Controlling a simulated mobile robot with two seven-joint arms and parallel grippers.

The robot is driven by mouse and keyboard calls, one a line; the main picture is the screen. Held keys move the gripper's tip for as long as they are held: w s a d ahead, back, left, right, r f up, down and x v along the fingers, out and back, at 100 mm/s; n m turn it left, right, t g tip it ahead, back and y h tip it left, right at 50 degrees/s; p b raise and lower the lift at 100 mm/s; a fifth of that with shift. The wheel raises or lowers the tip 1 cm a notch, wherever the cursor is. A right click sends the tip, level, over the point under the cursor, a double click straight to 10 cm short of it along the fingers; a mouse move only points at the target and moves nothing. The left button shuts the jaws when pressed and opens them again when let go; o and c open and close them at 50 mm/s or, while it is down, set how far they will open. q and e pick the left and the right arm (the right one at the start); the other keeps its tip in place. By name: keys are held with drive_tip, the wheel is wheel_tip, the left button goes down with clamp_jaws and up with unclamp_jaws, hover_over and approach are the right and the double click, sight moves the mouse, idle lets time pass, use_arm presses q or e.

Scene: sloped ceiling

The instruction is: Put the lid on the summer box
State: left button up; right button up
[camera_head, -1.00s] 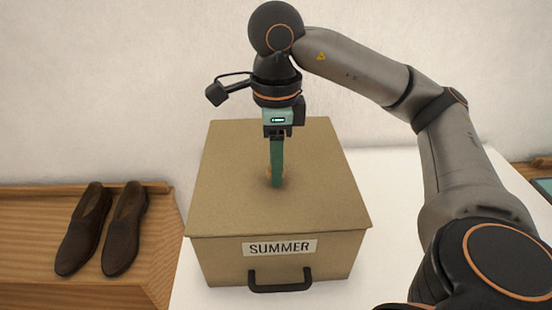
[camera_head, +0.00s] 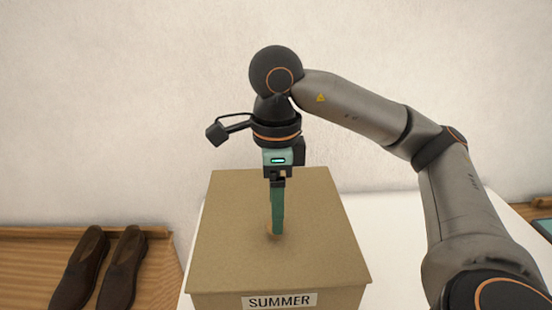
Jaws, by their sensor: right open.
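The summer box (camera_head: 345,298) is tan, with a white label reading SUMMER (camera_head: 279,300) on its front. Its flat tan lid (camera_head: 320,225) lies level on top and covers the box, its front edge overhanging slightly. A small light-brown knob (camera_head: 268,231) at the lid's middle is mostly hidden by my fingers. My right gripper (camera_head: 277,233) points straight down at the knob, its green fingers seen edge-on in line with each other. It is open, with its tips at the knob; whether they touch it I cannot tell. My left gripper is out of view.
The box stands on a white surface (camera_head: 405,245). A pair of brown shoes (camera_head: 122,268) sits on a wooden unit (camera_head: 30,262) at left. A plain wall is behind. Part of a wooden and green item (camera_head: 543,203) shows at the right edge.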

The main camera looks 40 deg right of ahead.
wheel_tip(320, 180, up, 10)
drive_tip(key=p, duration=0.3)
drive_tip(key=shift+s+a+f, duration=0.1)
idle(0.3)
